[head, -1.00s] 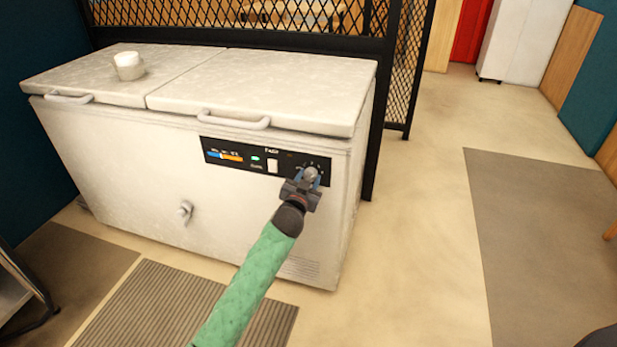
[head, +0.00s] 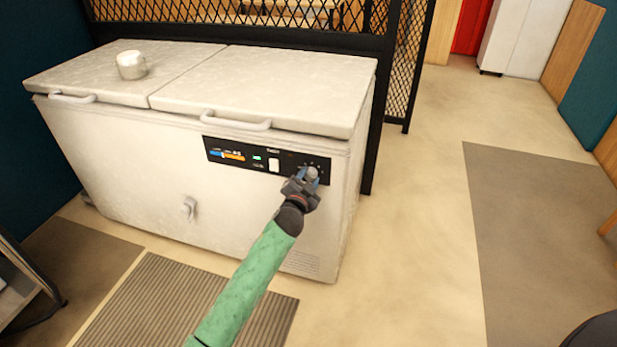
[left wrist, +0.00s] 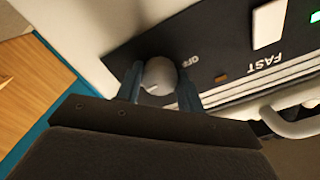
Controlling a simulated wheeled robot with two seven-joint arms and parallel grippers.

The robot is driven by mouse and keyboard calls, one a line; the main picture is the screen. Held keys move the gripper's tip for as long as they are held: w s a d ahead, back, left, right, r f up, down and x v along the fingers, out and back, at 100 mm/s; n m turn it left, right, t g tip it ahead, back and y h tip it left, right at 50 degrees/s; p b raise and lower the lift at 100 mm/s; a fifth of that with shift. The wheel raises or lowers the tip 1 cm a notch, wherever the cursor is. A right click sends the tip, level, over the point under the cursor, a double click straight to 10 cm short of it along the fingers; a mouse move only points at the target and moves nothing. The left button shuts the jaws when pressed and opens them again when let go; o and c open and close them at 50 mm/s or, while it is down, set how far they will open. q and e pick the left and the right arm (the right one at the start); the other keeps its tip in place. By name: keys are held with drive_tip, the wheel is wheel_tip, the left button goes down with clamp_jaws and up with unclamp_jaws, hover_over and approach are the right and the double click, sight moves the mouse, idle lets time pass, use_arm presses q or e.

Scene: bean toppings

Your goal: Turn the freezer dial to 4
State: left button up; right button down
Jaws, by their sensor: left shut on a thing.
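The white chest freezer (head: 125,160) stands along the left and middle of the head view. Its black control panel (head: 225,152) is on the front, near the right end. The round grey dial (head: 312,172) is at the panel's right end; it also shows in the left wrist view (left wrist: 160,76). My left gripper (head: 304,183) is at the dial, its two blue fingers (left wrist: 161,85) on either side of it, shut on it. An "OFF" mark shows beside the dial in the left wrist view. The dial's other marks are too small or covered to read. My right gripper is not in view.
A white switch (head: 273,165) marked "FAST" and a lit indicator sit left of the dial. A lid handle (head: 236,122) juts out above the panel. A round white container (head: 131,65) stands on the left lid. Open floor (head: 415,200) lies to the right.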

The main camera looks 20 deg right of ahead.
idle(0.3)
use_arm(q)
drive_tip(key=o, duration=1)
drive_tip(key=shift+s+a, duration=0.1)
drive_tip(key=v, duration=0.7)
drive_tip(key=shift+s+a, duration=0.15)
drive_tip(key=shift+s, duration=0.1)
